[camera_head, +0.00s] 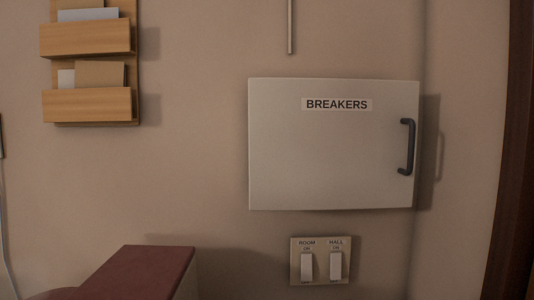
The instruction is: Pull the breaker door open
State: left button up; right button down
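The breaker door (300,150) is a pale grey panel on the wall, labelled BREAKERS, right of the middle in the head view. It looks shut; no inside of the box shows. Its dark, upright bar handle (409,147) is near the door's right edge. The handle and box cast a shadow on the wall to the right. Neither of my grippers is in view, and nothing touches the door or handle.
A plate with two light switches (320,260), marked ROOM and HALL, is below the door. A wooden letter rack (90,105) hangs upper left. A dark red-topped shape (135,270) is bottom left. A dark brown upright (515,160) borders the right. Wall around the handle is clear.

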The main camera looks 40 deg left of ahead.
aim_at(315, 145)
jog(key=k+u, duration=0.1)
jog(key=u, duration=0.75)
